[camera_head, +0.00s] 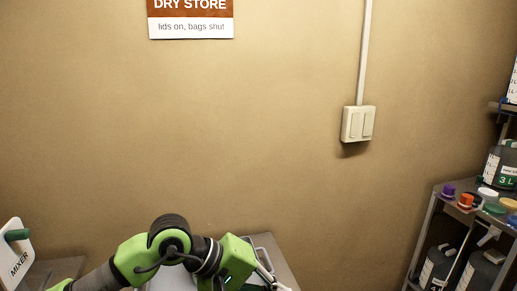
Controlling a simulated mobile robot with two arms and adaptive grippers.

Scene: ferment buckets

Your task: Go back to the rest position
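My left arm comes in from the lower left, green and black, bent at a joint near the bottom middle. My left gripper (268,277) is at the arm's right end, low in the picture. It is partly cut off by the bottom edge, so its fingers do not show clearly. I cannot see whether it holds anything. My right gripper is not in view.
A grey-edged surface (264,243) lies behind my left arm, mostly hidden. A white panel marked MIXER (18,258) with a green handle stands at the left. A metal shelf (425,233) with dark bottles and coloured caps stands at the right.

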